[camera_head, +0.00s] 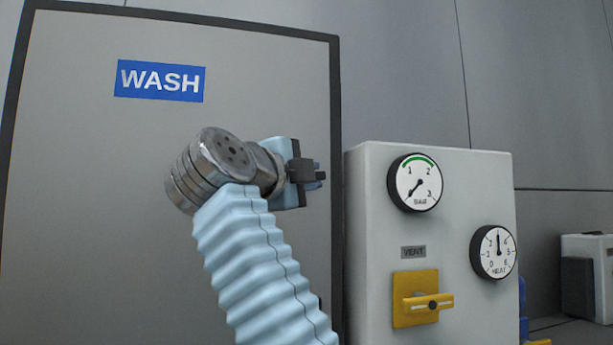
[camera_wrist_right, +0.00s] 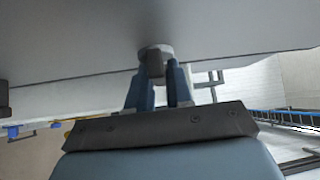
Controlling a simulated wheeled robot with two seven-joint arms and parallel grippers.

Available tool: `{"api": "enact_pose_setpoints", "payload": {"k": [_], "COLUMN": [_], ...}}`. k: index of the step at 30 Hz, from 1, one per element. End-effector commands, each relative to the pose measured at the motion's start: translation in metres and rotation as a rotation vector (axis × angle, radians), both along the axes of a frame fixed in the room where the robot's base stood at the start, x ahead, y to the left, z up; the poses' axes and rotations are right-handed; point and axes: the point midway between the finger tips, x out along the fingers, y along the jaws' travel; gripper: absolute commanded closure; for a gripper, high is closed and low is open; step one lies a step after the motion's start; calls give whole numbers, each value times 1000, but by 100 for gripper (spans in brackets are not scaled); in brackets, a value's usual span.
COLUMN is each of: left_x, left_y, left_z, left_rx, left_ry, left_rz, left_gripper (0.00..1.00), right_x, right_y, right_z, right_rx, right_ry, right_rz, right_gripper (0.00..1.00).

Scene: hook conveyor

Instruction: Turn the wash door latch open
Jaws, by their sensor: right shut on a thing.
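The wash door (camera_head: 100,200) is a flat grey panel with a dark frame and a blue WASH sign (camera_head: 160,81). It looks closed. My right arm, in a pale blue sleeve, reaches up in front of it. My right gripper (camera_head: 318,174) is at the door's right edge, with its fingers pointing right and mostly hidden behind its own body. In the right wrist view, my right gripper (camera_wrist_right: 156,88) has its blue fingers shut around the latch (camera_wrist_right: 155,52), a small grey and dark piece against a grey surface. The latch's turn angle is unclear. My left gripper is out of view.
A grey control box (camera_head: 372,260) stands just right of the door. It carries a BAR gauge (camera_head: 415,182), a HEAT gauge (camera_head: 494,252) and a yellow VENT handle (camera_head: 428,302). A grey wall is behind. The space in front of the door's left part is clear.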

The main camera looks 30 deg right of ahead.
Motion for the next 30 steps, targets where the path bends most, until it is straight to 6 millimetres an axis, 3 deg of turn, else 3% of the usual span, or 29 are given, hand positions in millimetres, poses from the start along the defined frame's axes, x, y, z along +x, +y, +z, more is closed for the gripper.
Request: {"api": "enact_pose_setpoints", "payload": {"k": [13,14,18,26,30], "left_x": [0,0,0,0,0], "left_y": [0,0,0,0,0], "left_z": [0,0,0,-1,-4], "left_rx": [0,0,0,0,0], "left_ry": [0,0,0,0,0], "left_rz": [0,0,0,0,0], "left_gripper": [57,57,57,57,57], "right_x": [-1,-1,-1,-1,-7], "right_y": [-1,-1,-1,0,12], "right_z": [-1,-1,-2,-2,-4], "right_rx": [9,9,9,8,7], "right_ry": [-1,-1,0,1,1], "right_rz": [-4,-4,-3,-1,2], "right_gripper": [100,77,60,60,60]}}
